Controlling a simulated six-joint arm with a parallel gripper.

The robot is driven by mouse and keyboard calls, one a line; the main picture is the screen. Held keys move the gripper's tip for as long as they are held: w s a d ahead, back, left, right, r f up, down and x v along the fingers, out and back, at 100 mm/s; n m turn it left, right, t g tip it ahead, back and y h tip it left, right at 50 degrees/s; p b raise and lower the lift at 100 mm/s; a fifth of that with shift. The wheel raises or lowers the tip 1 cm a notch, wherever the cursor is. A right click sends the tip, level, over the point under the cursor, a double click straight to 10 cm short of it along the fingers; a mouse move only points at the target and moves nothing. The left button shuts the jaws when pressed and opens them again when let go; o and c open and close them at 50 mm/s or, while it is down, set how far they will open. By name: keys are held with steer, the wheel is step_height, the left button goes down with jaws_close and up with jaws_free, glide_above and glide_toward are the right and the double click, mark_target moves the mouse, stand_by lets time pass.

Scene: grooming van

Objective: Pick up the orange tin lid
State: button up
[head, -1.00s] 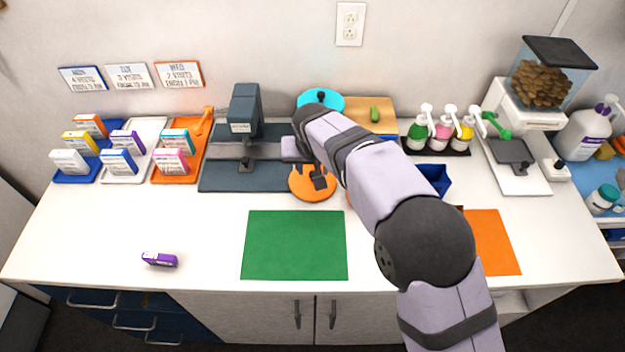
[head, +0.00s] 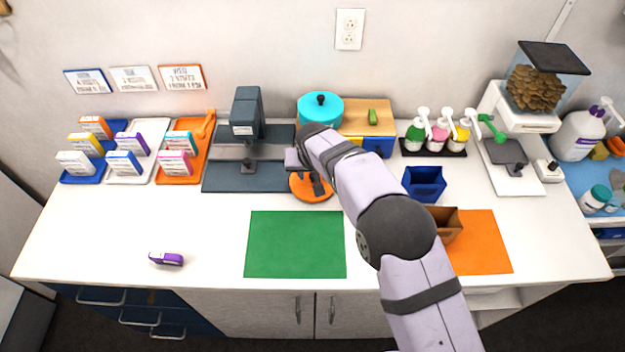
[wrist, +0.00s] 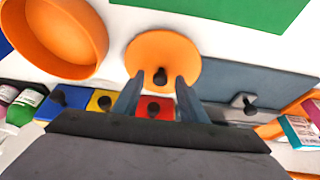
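The orange tin lid (head: 303,194) is a flat round disc lying on the white counter in front of the blue-grey stand. In the wrist view the lid (wrist: 165,48) shows its black knob between my fingertips. My gripper (wrist: 158,80) is open, with one finger on each side of the knob in that view. I cannot tell whether the fingers are level with the knob or still above it. In the head view my gripper (head: 318,184) is over the lid and covers part of it. An open orange tin (wrist: 60,40) stands beside the lid in the wrist view; my arm hides it in the head view.
A blue-grey stand (head: 225,178) is close behind the lid. A turquoise lidded pot (head: 320,112) and a wood-topped drawer box (head: 358,115) stand at the back. A blue bin (head: 424,185) and brown box (head: 448,222) are right of my arm. A green mat (head: 295,245) lies in front.

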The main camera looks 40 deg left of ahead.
jaws_close()
steer(key=shift+s+d+r+b, duration=0.1)
steer(key=shift+r+b, duration=0.05)
steer(key=shift+b, duration=0.15)
steer(key=shift+s+d+r+b, duration=0.15)
steer(key=shift+b, duration=0.3)
step_height(320, 180, up, 11)
steer(key=b, duration=0.3)
steer(key=s+d+b, duration=0.9)
steer(key=s+d, duration=0.4)
steer(key=shift+s+d, duration=0.3)
steer(key=shift+d, duration=0.05)
